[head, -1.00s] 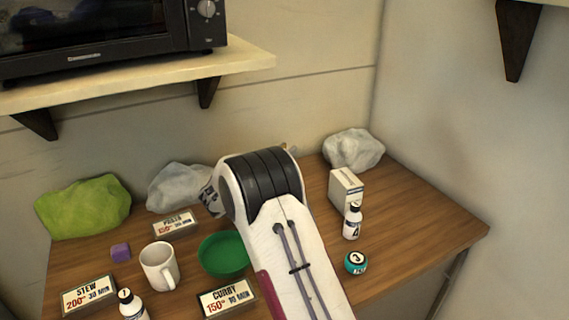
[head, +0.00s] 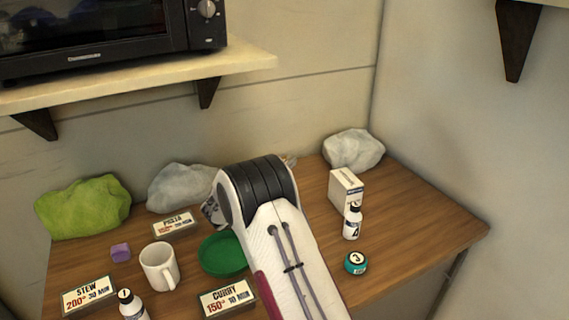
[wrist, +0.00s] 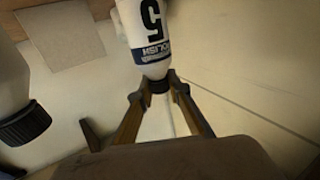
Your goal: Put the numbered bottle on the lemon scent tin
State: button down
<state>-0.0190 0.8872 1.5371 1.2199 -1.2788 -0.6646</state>
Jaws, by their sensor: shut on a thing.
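In the head view my arm hides the gripper and this bottle. A small round teal tin (head: 355,267) with a black and white numeral mark stands at the right front of the table; I cannot read whether it is the lemon scent tin. A white bottle (head: 352,224) marked "4" stands behind it. A white bottle (head: 133,308) with "1" on its cap stands at front left.
A white box (head: 343,190) stands behind bottle 4. A green bowl (head: 222,256), white mug (head: 158,270), purple block (head: 121,252) and several signs lie left. Another white container (wrist: 12,80) with a dark cap shows at the wrist view's left edge.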

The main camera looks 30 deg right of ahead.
jog(key=c, duration=1.9)
grip_release()
jog(key=shift+f, duration=0.1)
jog(key=shift+a, duration=0.2)
jog(key=v, duration=1.1)
jog(key=shift+s+a, duration=0.2)
jog(key=shift+a, duration=0.05)
